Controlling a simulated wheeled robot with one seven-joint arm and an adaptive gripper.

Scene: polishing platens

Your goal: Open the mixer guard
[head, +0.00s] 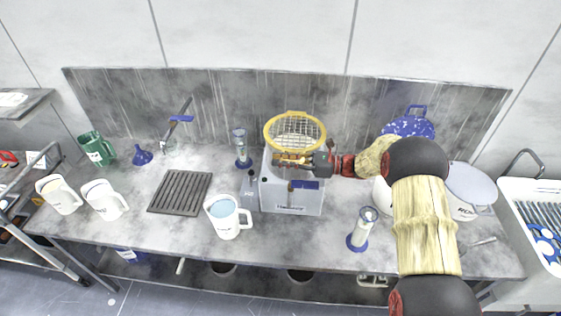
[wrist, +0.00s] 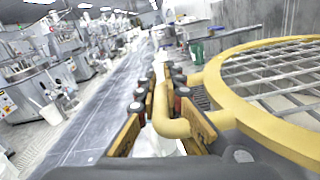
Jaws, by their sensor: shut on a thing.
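The mixer guard (head: 266,134) is a round yellow ring with wire mesh, at the top of the grey mixer (head: 291,199) in the middle of the bench. In the wrist view the guard (wrist: 228,93) fills the right side. My gripper (head: 291,158) is at the near edge of the ring. The wrist view shows the gripper (wrist: 160,90) with its fingers on both sides of the guard's yellow bar handle (wrist: 165,118), shut on it. How far the guard is tilted is hard to tell. The mixer's bowl is hidden.
A white jug (head: 227,219) with blue liquid stands left of the mixer's front. A clear cylinder with a blue base (head: 362,232) stands to the right, near my arm. A dark slotted rack (head: 180,193) lies farther left. White pots (head: 468,188) are behind my arm.

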